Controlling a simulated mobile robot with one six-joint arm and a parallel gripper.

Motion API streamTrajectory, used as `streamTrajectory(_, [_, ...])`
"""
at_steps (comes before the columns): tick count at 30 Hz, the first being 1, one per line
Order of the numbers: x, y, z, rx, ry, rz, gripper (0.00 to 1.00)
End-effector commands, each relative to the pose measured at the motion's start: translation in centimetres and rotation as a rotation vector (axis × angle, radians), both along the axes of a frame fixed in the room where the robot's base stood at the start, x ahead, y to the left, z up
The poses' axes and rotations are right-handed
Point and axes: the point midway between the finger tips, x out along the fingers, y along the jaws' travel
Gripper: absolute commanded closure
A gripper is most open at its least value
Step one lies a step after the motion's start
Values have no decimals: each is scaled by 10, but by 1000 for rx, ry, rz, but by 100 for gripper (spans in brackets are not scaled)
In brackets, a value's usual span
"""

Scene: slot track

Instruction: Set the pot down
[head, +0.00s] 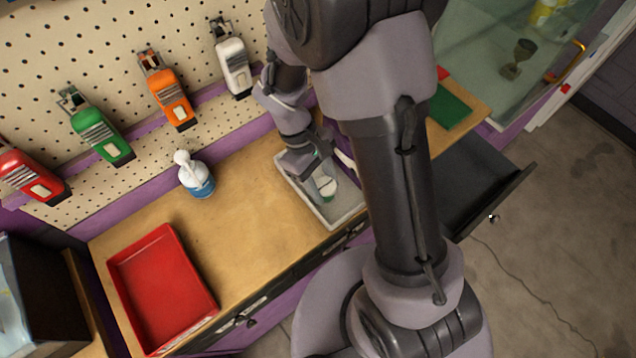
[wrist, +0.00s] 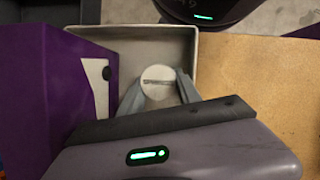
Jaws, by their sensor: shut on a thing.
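From above in the wrist view, the pot (wrist: 159,75) shows as a round grey-white top with a slot-like mark. My gripper (head: 318,174) is shut on the pot, with one finger on each side of it in the wrist view (wrist: 160,93). The pot is over or inside a grey tray (head: 346,217), whose wall also shows in the wrist view (wrist: 160,38). I cannot tell whether the pot touches the tray floor.
A red tray (head: 165,290) and a blue-and-white pump bottle (head: 197,182) stand on the wooden bench (head: 255,225). Several coloured tools hang on the pegboard (head: 190,55). A dark drawer (head: 485,190) stands open at the right. A purple-and-white object (wrist: 75,85) is close beside the gripper.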

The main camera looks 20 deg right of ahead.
Motion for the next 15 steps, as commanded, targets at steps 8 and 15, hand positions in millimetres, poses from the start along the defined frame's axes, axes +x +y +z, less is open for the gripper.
streamTrajectory(8, [0, 0, -1, 0, 0, 0, 54])
streamTrajectory(15, [0, 0, 0, 0, 0, 0, 51])
